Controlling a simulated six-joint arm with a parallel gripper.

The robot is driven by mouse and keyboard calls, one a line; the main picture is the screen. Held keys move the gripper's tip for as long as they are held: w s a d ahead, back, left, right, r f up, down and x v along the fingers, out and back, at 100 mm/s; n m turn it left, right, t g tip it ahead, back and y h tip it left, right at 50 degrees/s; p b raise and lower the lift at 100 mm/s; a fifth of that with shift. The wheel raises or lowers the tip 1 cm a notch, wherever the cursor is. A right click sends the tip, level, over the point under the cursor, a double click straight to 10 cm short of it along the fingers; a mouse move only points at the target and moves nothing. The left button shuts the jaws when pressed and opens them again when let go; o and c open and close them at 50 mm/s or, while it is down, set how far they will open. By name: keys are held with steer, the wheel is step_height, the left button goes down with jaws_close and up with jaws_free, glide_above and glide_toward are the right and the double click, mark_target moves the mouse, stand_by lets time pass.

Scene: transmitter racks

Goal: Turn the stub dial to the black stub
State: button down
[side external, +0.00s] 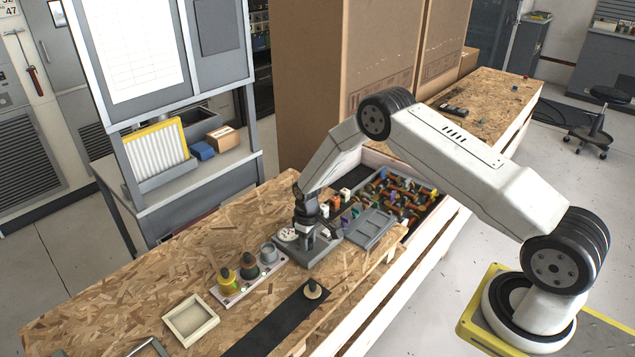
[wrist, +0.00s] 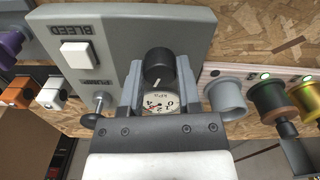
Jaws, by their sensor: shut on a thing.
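The dial in my jaws is a round black knob (wrist: 158,64) with a short white pointer line, on a grey panel box (wrist: 110,25). My gripper (wrist: 158,80) is shut on this knob, with a finger on each side. In the side view my gripper (side external: 306,232) points down over the box, and the knob is hidden there. A white strip (wrist: 240,74) carries a grey stub (wrist: 226,97), a black stub (wrist: 270,97) and a yellow stub (wrist: 303,98). In the side view the black stub (side external: 249,270) stands between the other two.
The box has a white button (wrist: 80,55) marked BLEED, a small metal lever (wrist: 98,108) and a round gauge (wrist: 160,102). A crate of colourful parts (side external: 400,195) stands behind.

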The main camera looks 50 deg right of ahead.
steer(key=shift+c, duration=1.5)
jaws_free()
steer(key=shift+r, duration=0.15)
steer(key=shift+r, duration=3.8)
steer(key=shift+r, duration=0.1)
